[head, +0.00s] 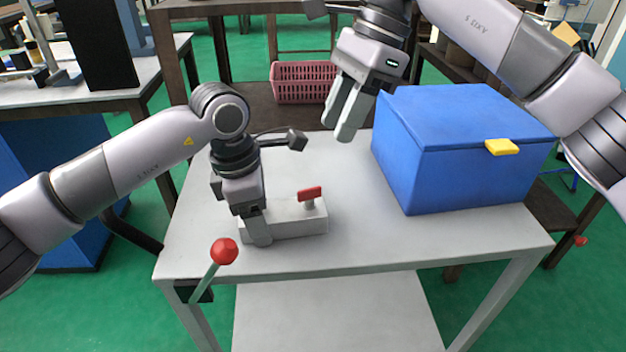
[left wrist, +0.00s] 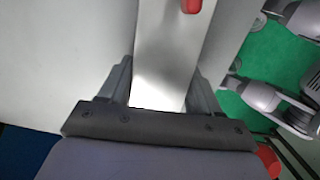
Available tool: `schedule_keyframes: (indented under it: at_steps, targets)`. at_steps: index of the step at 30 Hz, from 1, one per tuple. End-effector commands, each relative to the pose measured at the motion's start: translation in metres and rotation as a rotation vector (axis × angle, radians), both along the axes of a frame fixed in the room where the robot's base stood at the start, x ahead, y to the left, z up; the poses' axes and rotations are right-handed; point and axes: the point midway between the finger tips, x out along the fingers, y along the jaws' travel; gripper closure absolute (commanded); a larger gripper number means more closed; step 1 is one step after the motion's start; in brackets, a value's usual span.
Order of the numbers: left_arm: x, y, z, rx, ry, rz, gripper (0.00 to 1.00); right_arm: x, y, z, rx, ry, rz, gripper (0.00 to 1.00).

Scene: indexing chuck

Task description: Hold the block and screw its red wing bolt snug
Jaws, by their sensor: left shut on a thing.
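The pale grey block (head: 292,222) lies on the table near its front edge. Its red wing bolt (head: 310,193) stands up from the top near the right end, with a short grey shank showing under the wings. My left gripper (head: 258,238) is shut on the left end of the block. In the left wrist view the block (left wrist: 166,45) runs between the two fingers, and part of the red wing bolt (left wrist: 191,5) shows at the top edge. My right gripper (head: 342,132) is open and empty, above and behind the block, with a narrow gap between its fingers.
A blue box (head: 430,165) with a yellow latch (head: 501,147) stands on the table's right side. A red-knobbed lever (head: 224,252) rises at the front left edge. A pink basket (head: 302,82) sits behind the table. The tabletop between block and box is clear.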

Motion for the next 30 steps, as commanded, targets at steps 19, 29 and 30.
schedule_keyframes:
  at_steps: [19, 29, 30]
  targets:
    - [0.001, -0.001, 0.002, -0.005, -0.004, -0.001, 0.66, -0.012, 0.039, -0.1, 0.002, 0.001, 0.0, 0.66]
    - [0.001, -0.001, 0.002, -0.005, -0.004, -0.001, 0.66, -0.012, 0.042, -0.106, 0.002, -0.001, 0.001, 0.66]
    - [0.001, -0.001, 0.002, -0.005, -0.004, -0.001, 0.66, -0.012, 0.042, -0.106, 0.002, -0.001, 0.001, 0.66]
